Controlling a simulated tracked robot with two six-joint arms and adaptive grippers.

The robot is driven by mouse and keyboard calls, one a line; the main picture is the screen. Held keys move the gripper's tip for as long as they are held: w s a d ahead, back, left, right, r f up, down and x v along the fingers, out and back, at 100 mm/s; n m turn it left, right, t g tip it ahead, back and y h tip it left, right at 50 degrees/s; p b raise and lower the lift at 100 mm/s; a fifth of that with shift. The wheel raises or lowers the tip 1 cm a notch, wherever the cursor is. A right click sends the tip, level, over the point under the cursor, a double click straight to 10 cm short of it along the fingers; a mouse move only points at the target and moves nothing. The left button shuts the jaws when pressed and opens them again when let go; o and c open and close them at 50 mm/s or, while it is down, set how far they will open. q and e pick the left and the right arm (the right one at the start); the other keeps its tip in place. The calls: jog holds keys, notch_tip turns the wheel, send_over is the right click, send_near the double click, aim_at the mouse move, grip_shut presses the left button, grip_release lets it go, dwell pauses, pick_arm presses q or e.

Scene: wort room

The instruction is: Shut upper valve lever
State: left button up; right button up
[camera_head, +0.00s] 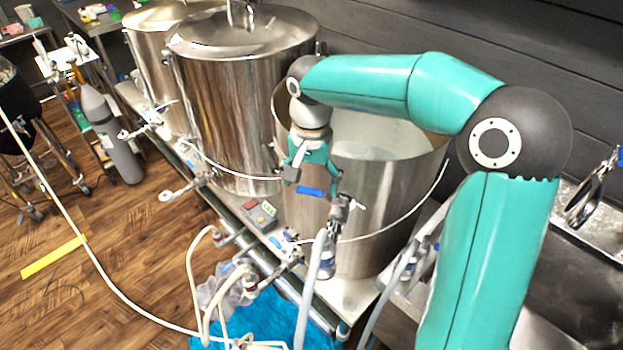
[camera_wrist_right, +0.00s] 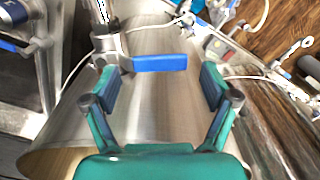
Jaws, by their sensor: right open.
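The upper valve lever (camera_head: 311,191) is a short blue handle at the front of the open steel kettle (camera_head: 385,215). It sticks out to the left of its metal valve body (camera_head: 341,207). In the right wrist view the blue lever (camera_wrist_right: 160,63) lies crosswise, just beyond the fingertips, with its valve body (camera_wrist_right: 109,50) at its left end. My right gripper (camera_head: 313,180) is open and empty, its fingers spread to either side of the lever. It also shows in the right wrist view (camera_wrist_right: 161,86). Contact with the lever is not visible. My left gripper is out of view.
Two more steel kettles (camera_head: 238,95) stand behind to the left. Hoses and other blue-handled valves crowd the area below, near a small control box (camera_head: 259,214) and a blue cloth (camera_head: 283,318). A steel sink (camera_head: 570,255) is at right. The wooden floor at left is fairly open.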

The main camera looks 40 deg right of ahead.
aim_at(311, 188)
notch_tip(311, 188, up, 12)
dwell(0.6)
dwell(0.4)
